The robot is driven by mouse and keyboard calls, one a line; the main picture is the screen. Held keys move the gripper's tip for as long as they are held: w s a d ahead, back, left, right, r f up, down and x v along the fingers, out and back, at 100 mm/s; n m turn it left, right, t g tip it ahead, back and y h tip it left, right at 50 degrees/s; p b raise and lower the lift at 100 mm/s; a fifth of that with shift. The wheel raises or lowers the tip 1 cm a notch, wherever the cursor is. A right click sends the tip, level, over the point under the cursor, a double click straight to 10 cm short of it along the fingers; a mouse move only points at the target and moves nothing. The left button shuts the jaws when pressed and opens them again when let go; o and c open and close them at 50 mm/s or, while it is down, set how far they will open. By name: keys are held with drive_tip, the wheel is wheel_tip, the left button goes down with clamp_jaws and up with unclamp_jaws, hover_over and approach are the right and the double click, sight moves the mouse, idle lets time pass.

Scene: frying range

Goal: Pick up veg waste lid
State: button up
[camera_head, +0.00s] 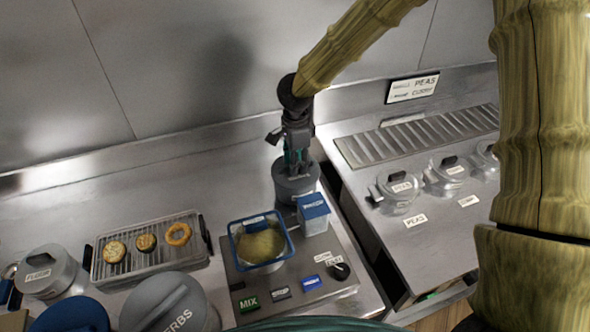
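No lid in the head view carries a readable "veg waste" label, so I cannot tell which one it is. My gripper (297,158) points down at the back of the mixing station, at the top of a dark grey round body (297,187). Its fingers are small and partly hidden, so I cannot tell whether they are apart or closed on it. Lidded containers stand at the front left: a grey one marked FLOUR (48,271), a grey one marked HERBS (168,302), and a blue lid (72,316) cut by the lower edge.
A blue-rimmed basket (262,262) with yellowish contents and a blue-topped box (314,213) stand near my gripper. Lidded pots (398,189) stand on the right counter, across a gap. The back left counter is clear.

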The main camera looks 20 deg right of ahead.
drive_tip(key=shift+f, duration=0.15)
idle(0.4)
clamp_jaws()
